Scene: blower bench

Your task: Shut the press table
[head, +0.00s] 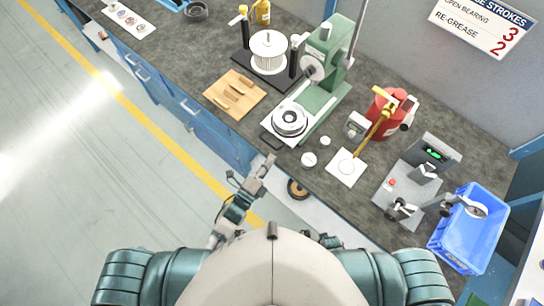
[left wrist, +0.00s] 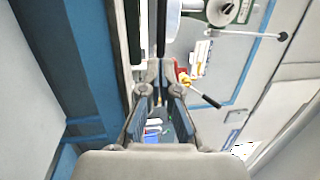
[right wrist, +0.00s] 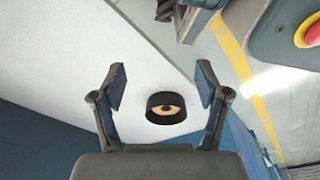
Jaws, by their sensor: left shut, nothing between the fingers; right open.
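The press table (head: 272,131) is a light plate at the front foot of the green press (head: 326,50). It sticks out toward the front edge of the bench, with a dark handle (head: 266,140) at its near end. A round white and metal part (head: 290,119) sits on it. My left gripper (head: 268,162) is just in front of the handle, at the bench edge; contact cannot be told. In the left wrist view its fingers (left wrist: 160,72) are together and empty. My right gripper (right wrist: 160,82) is open and empty, with a dark ring (right wrist: 158,118) with a tan centre showing beyond its fingers.
A wooden board (head: 234,94) lies left of the press table. Small white cups (head: 309,159), a white pad (head: 345,168) and a red can (head: 389,110) stand to the right. A test device (head: 418,175) and blue bin (head: 468,235) are farther right. The floor in front is clear.

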